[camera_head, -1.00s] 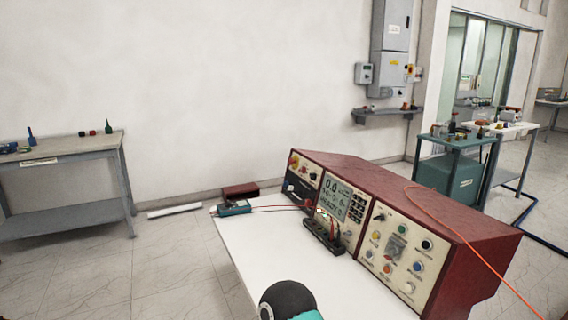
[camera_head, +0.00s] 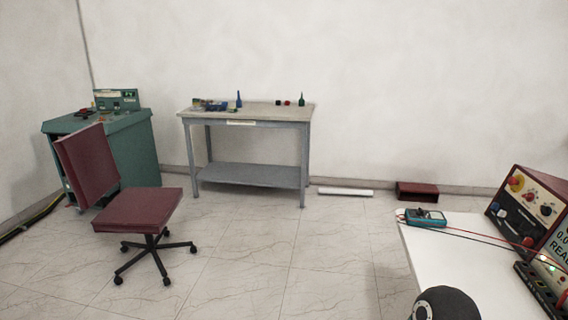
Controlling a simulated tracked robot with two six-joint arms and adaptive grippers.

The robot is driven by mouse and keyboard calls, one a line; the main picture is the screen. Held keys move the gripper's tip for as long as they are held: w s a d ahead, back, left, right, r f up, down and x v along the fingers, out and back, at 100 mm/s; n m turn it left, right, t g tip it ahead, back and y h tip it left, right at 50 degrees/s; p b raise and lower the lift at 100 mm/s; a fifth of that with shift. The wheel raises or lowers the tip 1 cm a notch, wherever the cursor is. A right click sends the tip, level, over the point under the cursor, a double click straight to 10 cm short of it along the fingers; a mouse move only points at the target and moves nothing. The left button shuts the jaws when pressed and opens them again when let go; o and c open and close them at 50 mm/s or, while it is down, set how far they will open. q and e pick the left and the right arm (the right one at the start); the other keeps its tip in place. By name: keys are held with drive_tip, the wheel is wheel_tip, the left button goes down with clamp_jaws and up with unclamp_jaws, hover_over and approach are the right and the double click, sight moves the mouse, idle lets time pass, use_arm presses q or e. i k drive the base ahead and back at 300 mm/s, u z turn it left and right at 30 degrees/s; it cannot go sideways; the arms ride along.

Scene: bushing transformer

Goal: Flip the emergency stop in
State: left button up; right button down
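A dark red test console (camera_head: 497,219) stands at the right edge, cut off by the frame. Its sloped front panel carries a red knob on a yellow base (camera_head: 516,183) at the upper left, which looks like the emergency stop. Whether it is pressed in or out is too small to tell. Neither of my grippers is in view.
A white table (camera_head: 425,255) bears the console and a teal multimeter (camera_head: 425,217) with leads. Left are a red swivel chair (camera_head: 140,207), a teal cabinet (camera_head: 130,150) and a grey workbench (camera_head: 245,112). A dark red box (camera_head: 417,192) lies by the wall. The middle floor is clear.

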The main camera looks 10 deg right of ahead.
sight(512, 180)
drive_tip(key=i, duration=4.75)
drive_tip(key=z, duration=2.35)
drive_tip(key=i, duration=0.2)
drive_tip(key=z, duration=1.3)
drive_tip(key=k, duration=0.15)
